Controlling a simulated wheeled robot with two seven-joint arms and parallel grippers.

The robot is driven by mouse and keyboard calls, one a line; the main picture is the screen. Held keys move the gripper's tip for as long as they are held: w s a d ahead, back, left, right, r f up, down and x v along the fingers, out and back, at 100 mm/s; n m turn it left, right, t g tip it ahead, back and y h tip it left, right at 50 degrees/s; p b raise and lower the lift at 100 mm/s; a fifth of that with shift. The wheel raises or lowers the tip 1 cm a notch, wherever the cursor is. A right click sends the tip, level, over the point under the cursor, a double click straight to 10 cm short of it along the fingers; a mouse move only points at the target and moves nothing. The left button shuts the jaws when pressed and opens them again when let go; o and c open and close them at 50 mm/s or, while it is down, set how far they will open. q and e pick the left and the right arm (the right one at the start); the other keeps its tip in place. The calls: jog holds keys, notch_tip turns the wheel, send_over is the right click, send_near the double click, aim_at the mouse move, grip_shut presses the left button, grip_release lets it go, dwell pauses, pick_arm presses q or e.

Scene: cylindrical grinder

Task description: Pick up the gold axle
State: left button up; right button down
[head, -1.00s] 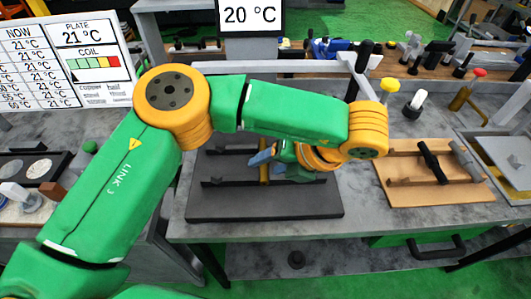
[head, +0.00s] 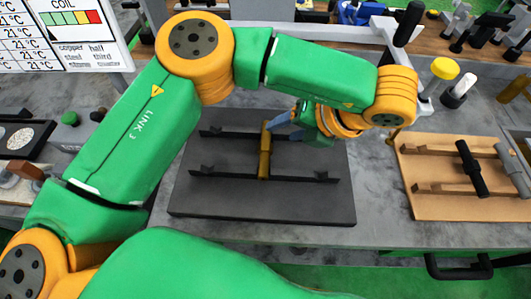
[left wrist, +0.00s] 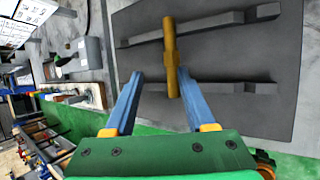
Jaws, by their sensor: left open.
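The gold axle (head: 265,150) lies across the two rails of a dark grey rack (head: 200,195). In the left wrist view the axle (left wrist: 171,55) shows as a stepped gold rod, its near end reaching between my finger lines. My left gripper (head: 284,124) has blue fingers and is at the axle's far end in the head view. In the left wrist view the left gripper (left wrist: 161,74) is open, its two fingers apart on either side of the axle. It holds nothing. I cannot tell its height above the rack. My right gripper is not in view.
A tan board (head: 430,205) with rails holds a black axle (head: 470,168) and a grey one (head: 515,165) at the right. A yellow-capped knob (head: 444,69) stands behind it. Bare grey worktop lies between rack and board.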

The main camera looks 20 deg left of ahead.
pick_arm(q)
jog(key=b, duration=0.4)
send_near(269, 145)
jog(key=x, duration=0.3)
jog(key=shift+s+d+f, duration=0.15)
jog(key=shift+d+f, duration=0.05)
jog(key=shift+d, duration=0.05)
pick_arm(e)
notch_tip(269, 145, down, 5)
pick_arm(q)
jog(key=shift+w+a+f+p, duration=0.1)
jog(key=shift+w+a+p, duration=0.1)
jog(key=shift+p, duration=0.15)
jog(key=a+f+p, duration=0.1)
jog(key=p, duration=0.1)
jog(key=a+f+p, duration=0.1)
jog(key=p, duration=0.1)
jog(key=shift+w+a, duration=0.25)
jog(key=shift+w, duration=0.05)
jog(key=x, duration=0.3)
jog(key=shift+d+f, duration=0.1)
jog(key=shift+d, duration=0.05)
jog(key=shift+f, duration=0.15)
jog(key=shift+w, duration=0.1)
jog(key=shift+c, duration=1.1)
grip_shut()
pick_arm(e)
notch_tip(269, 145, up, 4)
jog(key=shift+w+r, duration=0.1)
